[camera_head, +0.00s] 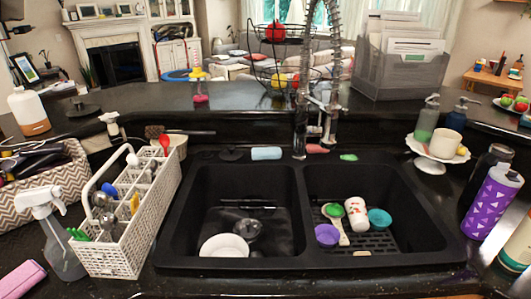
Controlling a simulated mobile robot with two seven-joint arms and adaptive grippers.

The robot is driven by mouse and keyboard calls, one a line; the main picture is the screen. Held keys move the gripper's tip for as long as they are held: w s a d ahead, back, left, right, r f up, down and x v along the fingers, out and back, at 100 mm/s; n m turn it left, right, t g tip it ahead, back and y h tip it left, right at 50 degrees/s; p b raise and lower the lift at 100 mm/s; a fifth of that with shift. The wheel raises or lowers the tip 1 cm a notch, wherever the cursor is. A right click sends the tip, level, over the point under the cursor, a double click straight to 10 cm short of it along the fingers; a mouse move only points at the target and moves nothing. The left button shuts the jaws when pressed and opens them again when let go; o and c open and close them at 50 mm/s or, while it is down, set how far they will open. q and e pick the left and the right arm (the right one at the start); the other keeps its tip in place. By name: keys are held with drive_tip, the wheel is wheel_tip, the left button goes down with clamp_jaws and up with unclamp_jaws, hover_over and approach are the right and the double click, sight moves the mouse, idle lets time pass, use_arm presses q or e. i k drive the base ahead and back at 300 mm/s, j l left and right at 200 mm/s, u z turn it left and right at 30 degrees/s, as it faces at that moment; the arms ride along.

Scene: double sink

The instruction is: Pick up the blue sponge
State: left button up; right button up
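A light blue block (266,153), which looks like the blue sponge, lies on the black ledge behind the left basin. It sits left of the faucet base, and nothing covers it. Neither of my grippers is in view.
The black double sink (302,215) holds a white plate (224,246) on the left, and a purple cup (327,235), teal cup (380,218) and brush on the right. The tall faucet (301,110) rises behind. A white caddy (125,215) and spray bottle (55,235) stand left; bottles stand right.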

sight(270, 153)
drive_tip(key=l+u, duration=0.15)
drive_tip(key=l, duration=0.6)
drive_tip(key=l+u, duration=0.2)
drive_tip(key=l, duration=0.6)
drive_tip(key=k+l+u, duration=0.15)
drive_tip(key=l, duration=0.6)
